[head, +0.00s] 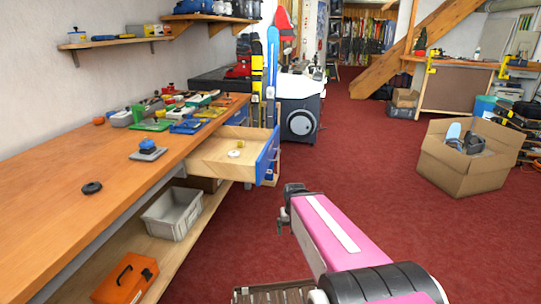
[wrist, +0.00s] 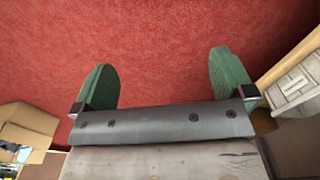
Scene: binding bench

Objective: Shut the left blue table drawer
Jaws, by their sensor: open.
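The blue-fronted table drawer (head: 266,158) stands pulled out from the long wooden bench in the head view. Its pale wooden inside is open to view and holds a small white round item (head: 235,153) and a small yellow one (head: 240,144). My gripper (head: 288,197) is in front of the drawer, lower and to its right in the picture, apart from it over the red floor. In the wrist view my gripper (wrist: 162,62) shows two green fingers spread wide with only carpet between them. The drawer front is not clearly visible in the wrist view.
The bench top (head: 85,215) carries tools and a black ring (head: 92,188). A grey bin (head: 172,213) and an orange case (head: 125,278) sit on its lower shelf. Skis (head: 271,75) stand behind the drawer. A cardboard box (head: 465,172) stands right; the carpet between is clear.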

